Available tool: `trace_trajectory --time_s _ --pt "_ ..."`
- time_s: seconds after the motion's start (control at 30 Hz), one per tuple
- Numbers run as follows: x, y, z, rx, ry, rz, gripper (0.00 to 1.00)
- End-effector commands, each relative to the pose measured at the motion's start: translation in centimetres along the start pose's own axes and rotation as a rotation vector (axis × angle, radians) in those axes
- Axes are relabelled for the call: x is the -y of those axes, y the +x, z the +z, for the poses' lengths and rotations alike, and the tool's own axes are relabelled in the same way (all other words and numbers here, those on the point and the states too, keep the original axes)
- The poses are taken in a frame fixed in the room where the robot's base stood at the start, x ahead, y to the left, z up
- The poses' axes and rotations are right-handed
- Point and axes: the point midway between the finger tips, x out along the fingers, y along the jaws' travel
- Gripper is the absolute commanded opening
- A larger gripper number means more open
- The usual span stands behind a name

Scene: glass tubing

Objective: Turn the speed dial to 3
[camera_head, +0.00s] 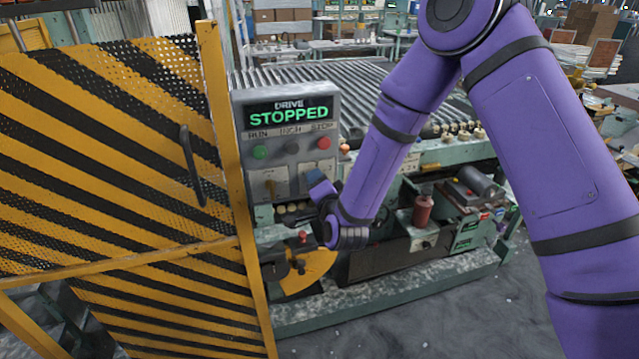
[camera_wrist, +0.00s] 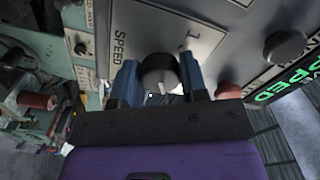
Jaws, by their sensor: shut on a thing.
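The speed dial (camera_wrist: 158,72) is a dark round knob on a pale plate marked SPEED, in the wrist view. A short white line shows on it, at the lower side in the picture. A number mark stands above right of it; I cannot read which setting the dial points to. My gripper (camera_wrist: 160,78) has its two blue-grey fingers on either side of the dial, shut on it. In the head view my gripper (camera_head: 318,194) is at the lower right of the grey control box (camera_head: 239,125) and hides the dial.
The box display (camera_head: 290,112) reads DRIVE STOPPED. Below it are a green button (camera_head: 259,152), a dark button (camera_head: 292,146) and a red button (camera_head: 323,143). A striped guard door (camera_head: 110,140) stands close at left. A roller conveyor (camera_head: 300,75) lies behind.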

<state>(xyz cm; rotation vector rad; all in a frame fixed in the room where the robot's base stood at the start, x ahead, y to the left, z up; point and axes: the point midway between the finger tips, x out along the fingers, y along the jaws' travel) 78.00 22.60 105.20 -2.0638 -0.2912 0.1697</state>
Motion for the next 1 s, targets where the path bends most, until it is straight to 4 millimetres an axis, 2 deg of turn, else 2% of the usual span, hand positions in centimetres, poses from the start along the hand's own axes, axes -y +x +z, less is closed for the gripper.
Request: trace_trajectory --time_s 0.27,0.3,0.4,0.77,0.87,1.0 --pt "-0.1 -0.1 0.1 0.002 0.002 0.004 0.16" --pt "-0.1 -0.1 0.1 0.002 0.001 0.004 0.45" --pt "-0.1 -0.1 0.0 0.002 0.001 0.003 0.65" --pt "-0.1 -0.5 0.0 0.002 0.0 0.002 0.65" --pt "0.0 -1.7 0.1 0.003 0.001 0.002 0.65" --pt "-0.1 -4.2 0.1 0.004 0.001 0.003 0.65"
